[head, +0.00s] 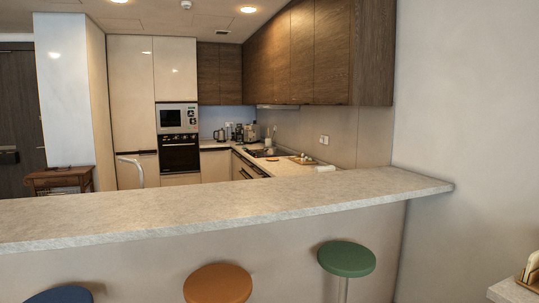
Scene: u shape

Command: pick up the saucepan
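I cannot make out a saucepan for certain. Small items stand on the far kitchen counter, around the dark cooktop (264,153) along the right wall, but they are too small to tell apart. Neither of my grippers shows in the head view.
A long pale stone bar counter (220,212) crosses the view between me and the kitchen. A blue, an orange (217,284) and a green stool (346,258) stand at its near side. A wall closes the right side. A kettle (219,134) and an oven (180,153) are at the back.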

